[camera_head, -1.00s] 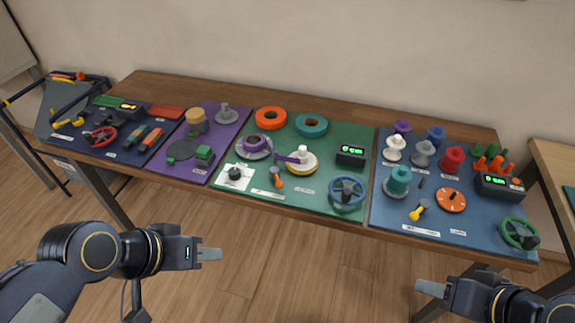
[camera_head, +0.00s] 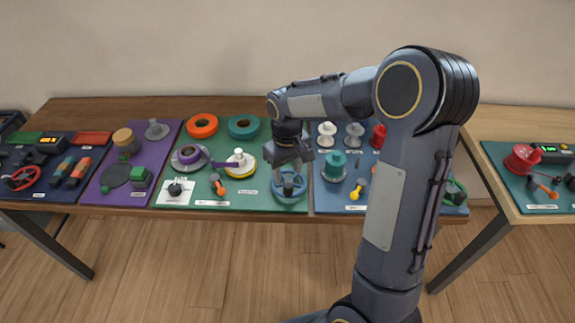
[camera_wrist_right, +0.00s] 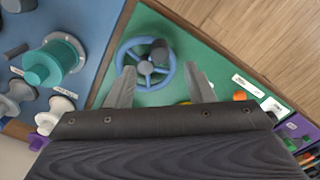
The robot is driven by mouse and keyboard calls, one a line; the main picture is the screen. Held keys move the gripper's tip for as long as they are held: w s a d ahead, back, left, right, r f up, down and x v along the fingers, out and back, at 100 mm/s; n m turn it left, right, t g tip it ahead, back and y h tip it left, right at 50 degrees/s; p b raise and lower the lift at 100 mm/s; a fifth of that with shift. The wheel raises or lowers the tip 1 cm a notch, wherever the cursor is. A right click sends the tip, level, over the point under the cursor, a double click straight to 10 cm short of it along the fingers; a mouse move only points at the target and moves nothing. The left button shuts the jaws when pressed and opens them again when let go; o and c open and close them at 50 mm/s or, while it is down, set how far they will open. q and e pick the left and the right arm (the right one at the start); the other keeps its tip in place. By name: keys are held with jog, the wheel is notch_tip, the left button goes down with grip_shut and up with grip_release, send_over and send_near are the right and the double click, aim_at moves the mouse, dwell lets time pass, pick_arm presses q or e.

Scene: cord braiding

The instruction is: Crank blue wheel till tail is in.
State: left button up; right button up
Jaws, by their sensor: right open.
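The blue wheel (camera_head: 291,190) lies on the front right of the green mat (camera_head: 240,196). In the right wrist view the blue wheel (camera_wrist_right: 122,57) shows its rim, spokes, grey hub and a dark crank knob (camera_wrist_right: 159,47). My right gripper (camera_head: 291,170) is above the wheel, pointing down. A purple strip (camera_head: 226,164), perhaps the tail, reaches left from the yellow-and-white spool (camera_head: 240,160). My left gripper is out of view.
An orange-handled tool (camera_head: 217,183) and a white dial plate (camera_head: 175,191) lie left of the wheel. The blue mat (camera_head: 333,200) with a teal spool (camera_head: 335,165) is to its right. My right arm hides part of both mats. Open floor lies in front of the table.

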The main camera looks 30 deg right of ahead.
aim_at(288, 185)
notch_tip(288, 185, down, 6)
jog(key=shift+f, duration=0.25)
grip_shut()
dwell(0.6)
